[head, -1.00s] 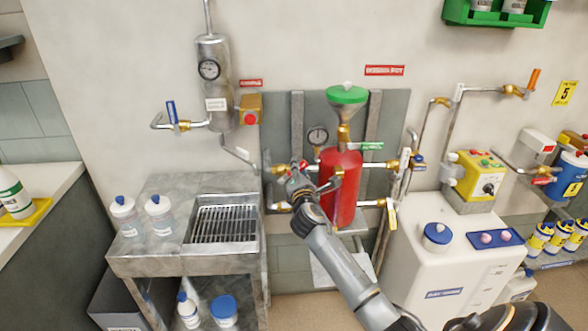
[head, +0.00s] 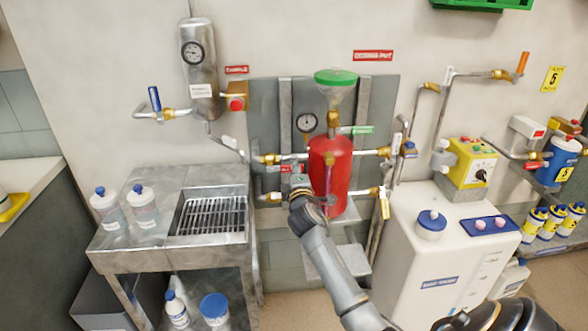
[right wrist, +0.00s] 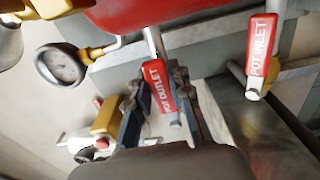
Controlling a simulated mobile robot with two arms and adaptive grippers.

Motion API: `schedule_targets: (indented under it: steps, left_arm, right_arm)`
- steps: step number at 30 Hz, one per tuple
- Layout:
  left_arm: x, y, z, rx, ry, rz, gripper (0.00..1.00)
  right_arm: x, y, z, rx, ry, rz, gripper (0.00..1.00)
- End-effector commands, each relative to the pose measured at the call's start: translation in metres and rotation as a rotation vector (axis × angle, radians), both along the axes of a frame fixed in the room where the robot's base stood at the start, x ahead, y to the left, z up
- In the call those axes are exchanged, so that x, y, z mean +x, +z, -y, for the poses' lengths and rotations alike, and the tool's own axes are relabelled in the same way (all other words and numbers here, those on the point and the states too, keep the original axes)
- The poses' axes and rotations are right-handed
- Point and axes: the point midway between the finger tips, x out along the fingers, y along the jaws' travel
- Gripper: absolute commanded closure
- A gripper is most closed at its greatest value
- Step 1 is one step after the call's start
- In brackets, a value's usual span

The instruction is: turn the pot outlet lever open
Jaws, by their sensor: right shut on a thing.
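The red pot (head: 330,172) with a green-topped funnel (head: 336,84) is mounted on a grey wall panel. My right gripper (head: 297,181) is at its lower left, among the brass-fitted pipes. In the right wrist view, the red lever labelled POT OUTLET (right wrist: 156,86) lies between the fingers of my right gripper (right wrist: 158,108), which is shut on it. A second red lever, POT INLET (right wrist: 262,45), is at the right of that view, apart from the fingers. The outlet valve body is mostly hidden in the head view. My left gripper is not in view.
A pressure gauge (head: 307,122) is above the gripper, close to the pot. A steel sink bench (head: 165,251) with bottles stands at the left. A white tank (head: 400,262) stands at the lower right.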

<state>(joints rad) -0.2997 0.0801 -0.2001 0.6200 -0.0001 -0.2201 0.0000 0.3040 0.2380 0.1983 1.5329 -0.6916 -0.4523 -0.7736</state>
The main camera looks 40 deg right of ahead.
Motion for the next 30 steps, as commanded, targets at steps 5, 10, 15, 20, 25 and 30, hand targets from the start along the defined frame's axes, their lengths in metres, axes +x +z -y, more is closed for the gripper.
schedule_targets:
  steps: [5,10,15,20,25,30]
  left_arm:
    - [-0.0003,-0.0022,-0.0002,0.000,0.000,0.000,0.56]
    - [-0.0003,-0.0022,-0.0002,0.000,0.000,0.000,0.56]
    - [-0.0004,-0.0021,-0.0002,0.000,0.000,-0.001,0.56]
    - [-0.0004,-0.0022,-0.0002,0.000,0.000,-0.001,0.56]
    - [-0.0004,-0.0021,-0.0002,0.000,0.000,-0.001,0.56]
    - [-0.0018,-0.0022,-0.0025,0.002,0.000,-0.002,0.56]
  right_arm:
    - [-0.0002,-0.0038,-0.0002,0.023,-0.001,0.010,1.00]
    - [-0.0002,-0.0041,-0.0002,0.029,0.000,0.012,1.00]
    - [-0.0002,-0.0043,-0.0003,0.030,0.000,0.012,1.00]
    - [-0.0003,-0.0043,-0.0003,0.030,0.000,0.012,0.60]
    - [-0.0001,-0.0032,-0.0002,0.026,0.000,0.013,0.56]
    - [-0.0008,-0.0028,-0.0006,0.025,0.000,0.013,0.56]
